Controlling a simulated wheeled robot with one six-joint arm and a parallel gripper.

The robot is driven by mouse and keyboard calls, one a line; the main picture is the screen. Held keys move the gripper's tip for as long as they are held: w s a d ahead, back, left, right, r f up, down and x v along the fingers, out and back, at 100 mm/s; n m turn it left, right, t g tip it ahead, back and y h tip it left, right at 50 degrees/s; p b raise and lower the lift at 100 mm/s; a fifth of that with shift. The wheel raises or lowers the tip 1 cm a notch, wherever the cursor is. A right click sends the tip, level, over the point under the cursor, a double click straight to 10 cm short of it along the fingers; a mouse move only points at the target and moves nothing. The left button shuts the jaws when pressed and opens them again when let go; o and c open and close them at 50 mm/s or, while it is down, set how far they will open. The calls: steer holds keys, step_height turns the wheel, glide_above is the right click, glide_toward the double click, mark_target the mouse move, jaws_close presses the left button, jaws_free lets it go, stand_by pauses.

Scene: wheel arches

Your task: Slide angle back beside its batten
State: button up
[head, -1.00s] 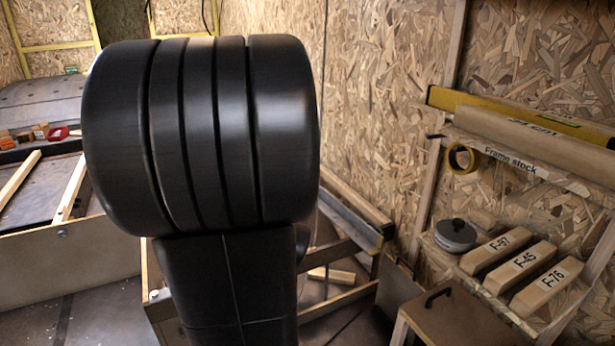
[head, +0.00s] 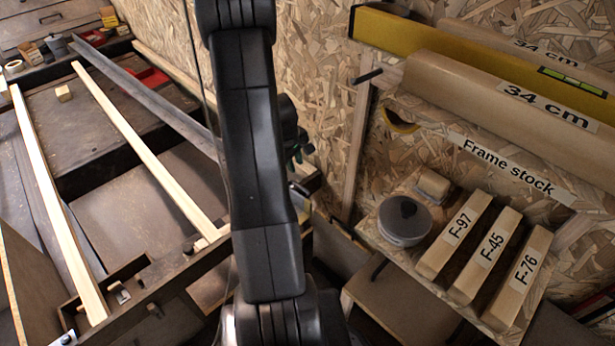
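A long dark grey bar (head: 140,94), which looks like the angle, runs diagonally over the dark bench frame at the left. A pale batten (head: 147,152) runs to its left, with a clear gap between them. A second pale batten (head: 55,200) lies further left, with a grey strip (head: 38,195) close along its left side. My arm stands upright in mid-picture and covers the near end of the dark bar. A dark part with green bits, seemingly my gripper (head: 297,150), shows partly behind the arm; its fingers cannot be made out.
A shelf at right holds blocks marked F-97 (head: 455,236), F-45 (head: 487,255) and F-76 (head: 518,278) and a round grey tin (head: 404,221). A yellow level (head: 455,58) and long tubes sit above. A red tray (head: 153,78) and small boxes lie at the back left.

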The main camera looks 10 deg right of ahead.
mark_target(302, 188)
steer(key=b+x, duration=0.2)
steer(key=x, duration=1)
steer(key=shift+f+b, duration=0.35)
steer(key=shift+c, duration=0.4)
jaws_close()
